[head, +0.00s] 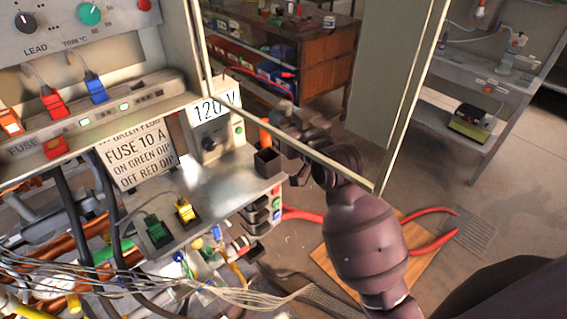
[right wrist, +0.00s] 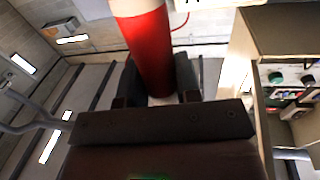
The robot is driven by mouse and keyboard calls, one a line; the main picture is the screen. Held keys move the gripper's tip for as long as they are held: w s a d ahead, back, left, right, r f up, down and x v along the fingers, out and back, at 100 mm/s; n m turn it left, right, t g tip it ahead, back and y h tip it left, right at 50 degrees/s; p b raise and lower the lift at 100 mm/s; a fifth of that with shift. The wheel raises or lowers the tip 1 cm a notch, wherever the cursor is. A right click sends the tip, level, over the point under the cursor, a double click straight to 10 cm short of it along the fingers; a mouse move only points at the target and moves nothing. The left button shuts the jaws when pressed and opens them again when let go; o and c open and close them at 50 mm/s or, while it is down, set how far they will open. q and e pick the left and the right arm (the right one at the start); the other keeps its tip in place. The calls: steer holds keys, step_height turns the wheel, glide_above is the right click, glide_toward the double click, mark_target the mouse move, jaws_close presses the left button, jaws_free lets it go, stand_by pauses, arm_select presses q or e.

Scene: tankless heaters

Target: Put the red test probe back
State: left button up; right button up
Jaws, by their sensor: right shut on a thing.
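The red test probe is a thick red cylinder with a pale section at its upper end (right wrist: 150,50) in the right wrist view. My right gripper (right wrist: 155,85) is shut on it, with a dark finger on either side. In the head view my right gripper (head: 278,135) is at the right side of the panel, partly behind the pale frame edge. Only a small orange-red piece (head: 265,134) shows beside its fingers there, probably the probe. A small dark open-topped holder (head: 267,162) sits just below, on the ledge's right end. I cannot tell whether the probe touches it. My left gripper is out of view.
A pale cabinet frame edge (head: 300,142) crosses close to my right arm. A 120 V unit (head: 210,135) and a fuse notice (head: 137,155) stand on the ledge. Yellow (head: 185,211) and green (head: 157,231) plugs sit in front. Loose wires hang below.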

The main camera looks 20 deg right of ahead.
steer(key=shift+w+a+r+n+g+y, duration=0.9)
steer(key=shift+r+n+y, duration=0.8)
steer(key=shift+r, duration=1.6)
steer(key=shift+w+a+r+n+g+y, duration=0.65)
steer(key=shift+r+n+g+y, duration=0.45)
steer(key=shift+r+y, duration=1.65)
arm_select(q)
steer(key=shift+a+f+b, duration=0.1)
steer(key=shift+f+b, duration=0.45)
steer(key=shift+b, duration=0.2)
arm_select(e)
step_height(320, 180, down, 19)
steer(key=h, duration=0.1)
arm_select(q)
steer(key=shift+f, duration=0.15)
arm_select(e)
steer(key=shift+f, duration=0.15)
steer(key=o, duration=0.8)
steer(key=shift+c, duration=0.2)
steer(key=shift+d, duration=0.1)
